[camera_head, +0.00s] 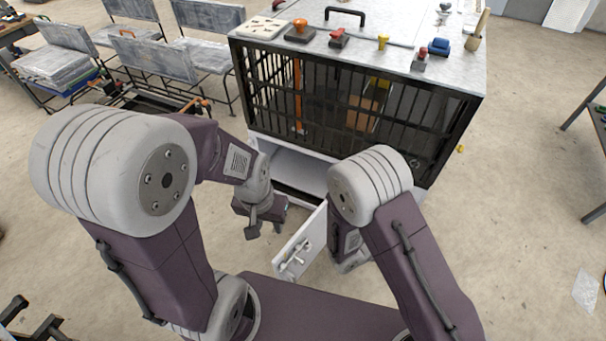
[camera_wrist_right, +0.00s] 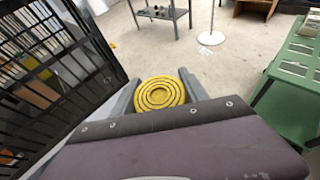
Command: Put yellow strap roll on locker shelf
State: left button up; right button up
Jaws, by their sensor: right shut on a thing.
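The yellow strap roll (camera_wrist_right: 160,93) is a ringed disc between the two fingers of my right gripper (camera_wrist_right: 158,88), which is shut on it in the right wrist view. In the head view the roll is hidden, and only part of the right gripper (camera_head: 347,250) shows below its arm. The locker (camera_head: 350,105) has dark slatted upper doors. Below them is a pale open compartment with a shelf surface (camera_head: 303,168), partly covered by my right arm. My left gripper (camera_head: 263,222) is open and appears empty in front of that compartment.
A white door (camera_head: 301,243) with a handle hangs open toward me between the grippers. Tools and small parts, including a red-handled item (camera_head: 339,38), lie on the locker top. Chairs (camera_head: 150,57) stand at left. A green table (camera_wrist_right: 292,85) stands right in the wrist view.

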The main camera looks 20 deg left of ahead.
aim_at(312, 165)
jog(key=i+j, duration=0.15)
jog(key=j, duration=0.35)
jog(key=i+j+z, duration=0.1)
jog(key=j, duration=0.4)
jog(key=i+j+z, duration=0.1)
jog(key=j, duration=0.4)
jog(key=i+j, duration=0.2)
jog(key=j, duration=0.35)
jog(key=i+j+z, duration=0.1)
jog(key=j, duration=0.4)
jog(key=i+j, duration=0.1)
jog(key=j, duration=0.4)
jog(key=i+j+z, duration=0.15)
jog(key=i+j, duration=0.2)
jog(key=j, duration=0.15)
